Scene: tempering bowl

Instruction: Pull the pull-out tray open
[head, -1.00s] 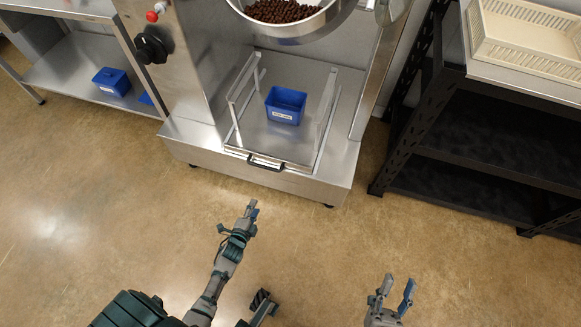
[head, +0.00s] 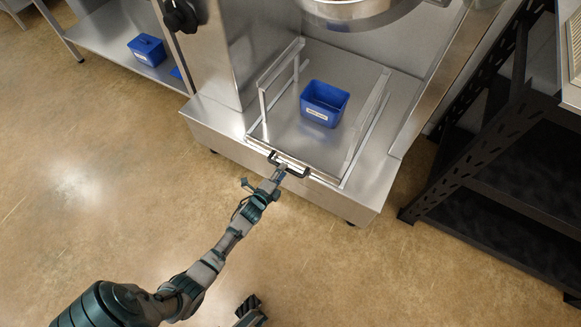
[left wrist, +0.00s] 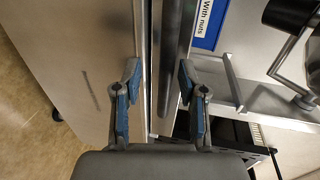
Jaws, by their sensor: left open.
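The pull-out tray (head: 288,128) is a flat metal tray with raised side rails, lying in the base of the steel machine. Its dark handle (head: 296,170) is on the front edge. My left gripper (head: 281,172) is at the handle, partly covering it in the head view. In the left wrist view, the left gripper (left wrist: 158,92) is open, its two blue-padded fingers apart on either side of a dark bar, which looks like the handle (left wrist: 173,60). I cannot tell whether the fingers touch it.
A blue bin (head: 325,103) stands on the tray; its label (left wrist: 209,22) reads "With nuts" in the left wrist view. A metal bowl (head: 355,10) is above. A black shelf rack (head: 500,150) stands right. The floor (head: 110,170) before the machine is clear.

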